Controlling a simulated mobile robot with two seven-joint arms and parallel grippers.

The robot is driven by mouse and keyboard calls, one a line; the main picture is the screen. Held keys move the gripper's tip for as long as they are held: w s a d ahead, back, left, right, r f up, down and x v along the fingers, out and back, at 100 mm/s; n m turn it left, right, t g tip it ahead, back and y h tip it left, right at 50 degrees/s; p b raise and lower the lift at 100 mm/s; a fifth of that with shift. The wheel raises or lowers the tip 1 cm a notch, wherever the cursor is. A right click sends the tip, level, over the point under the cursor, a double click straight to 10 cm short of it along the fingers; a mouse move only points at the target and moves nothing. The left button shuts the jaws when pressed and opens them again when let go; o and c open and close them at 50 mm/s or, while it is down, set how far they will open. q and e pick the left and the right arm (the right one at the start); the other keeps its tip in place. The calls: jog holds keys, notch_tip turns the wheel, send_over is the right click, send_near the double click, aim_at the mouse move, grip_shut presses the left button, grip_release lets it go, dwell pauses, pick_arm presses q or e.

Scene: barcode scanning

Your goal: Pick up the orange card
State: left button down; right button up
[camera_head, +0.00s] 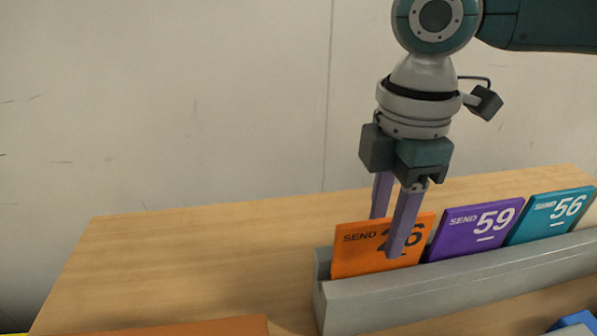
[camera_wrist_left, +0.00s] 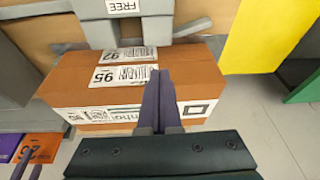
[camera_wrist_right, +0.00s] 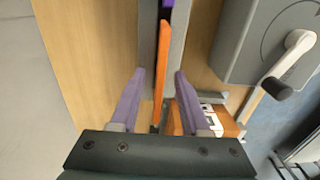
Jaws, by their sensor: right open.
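The orange card (camera_head: 358,257), marked SEND 26, stands upright at the left end of a grey holder (camera_head: 440,290). My right gripper (camera_head: 388,235) is over it, pointing down, one finger in front of the card and the other behind. In the right wrist view the orange card (camera_wrist_right: 162,60) shows edge-on between the spread fingers (camera_wrist_right: 159,78), apart from both. In the left wrist view my left gripper (camera_wrist_left: 158,85) has its fingers together above a brown box, with nothing seen between them. The orange card (camera_wrist_left: 38,147) also shows there.
A purple card (camera_head: 474,229) and a teal card (camera_head: 551,214) stand right of the orange one. The wooden table (camera_head: 190,260) is bare on the left. The brown box (camera_wrist_left: 75,78) bears barcode labels. A grey device with a handle (camera_wrist_right: 270,50) is at right in the right wrist view.

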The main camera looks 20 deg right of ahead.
grip_shut()
dwell(1.4)
